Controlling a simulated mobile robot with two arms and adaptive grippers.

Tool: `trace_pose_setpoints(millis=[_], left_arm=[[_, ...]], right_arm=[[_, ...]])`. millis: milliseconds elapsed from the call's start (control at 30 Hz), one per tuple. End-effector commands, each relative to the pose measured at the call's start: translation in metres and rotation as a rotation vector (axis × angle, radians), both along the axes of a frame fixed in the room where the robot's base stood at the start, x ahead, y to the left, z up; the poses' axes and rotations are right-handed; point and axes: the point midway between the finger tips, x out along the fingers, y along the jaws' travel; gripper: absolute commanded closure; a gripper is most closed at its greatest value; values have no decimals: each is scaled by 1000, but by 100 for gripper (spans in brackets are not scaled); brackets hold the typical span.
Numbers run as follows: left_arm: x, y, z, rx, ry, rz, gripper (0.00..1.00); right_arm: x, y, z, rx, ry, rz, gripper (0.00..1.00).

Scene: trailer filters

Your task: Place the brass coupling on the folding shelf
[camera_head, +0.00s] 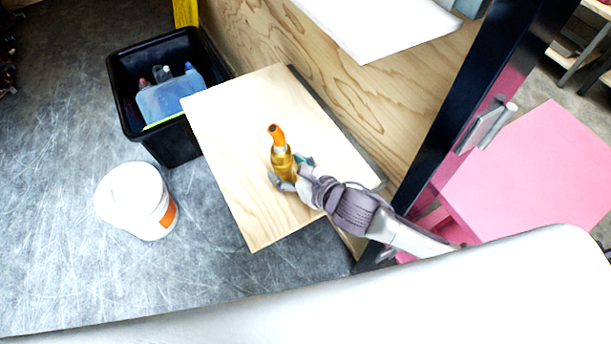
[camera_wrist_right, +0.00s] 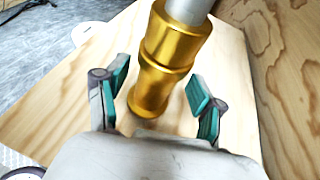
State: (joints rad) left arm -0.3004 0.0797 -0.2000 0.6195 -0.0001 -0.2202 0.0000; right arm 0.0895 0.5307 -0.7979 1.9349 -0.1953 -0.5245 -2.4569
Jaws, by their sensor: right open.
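My right gripper (camera_head: 290,178) is at the coupling's lower part. In the right wrist view the gripper (camera_wrist_right: 158,95) is open, with its green-padded fingers on either side of the gold coupling (camera_wrist_right: 170,55) and a visible gap at each side. The shelf's bare wood also shows in the wrist view (camera_wrist_right: 50,100). My left gripper is not in view.
A black bin (camera_head: 150,141) with bottles stands left of the shelf, and a white tub (camera_head: 128,195) with an orange label is on the grey floor. A plywood wall (camera_head: 300,50) runs behind the shelf. A dark post (camera_head: 475,85) and pink cabinet (camera_head: 540,170) are at right.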

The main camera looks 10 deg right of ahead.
Motion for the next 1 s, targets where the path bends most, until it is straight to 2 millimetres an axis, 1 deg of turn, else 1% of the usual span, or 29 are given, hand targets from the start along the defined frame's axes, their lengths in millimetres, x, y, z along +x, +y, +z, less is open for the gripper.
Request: trace_pose_setpoints(millis=[33,200,400,500,600,1000], left_arm=[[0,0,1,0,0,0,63],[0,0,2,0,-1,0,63],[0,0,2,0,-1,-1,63],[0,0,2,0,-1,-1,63],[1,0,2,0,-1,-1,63],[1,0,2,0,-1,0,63]], right_arm=[[-10,-5,4,-2,2,2,32],[-40,-23,18,-2,2,1,32],[-68,-40,32,-2,3,0,32],[-76,-45,36,0,4,-1,32],[-80,-48,39,-1,1,0,32],[-81,-48,40,1,0,0,32]])
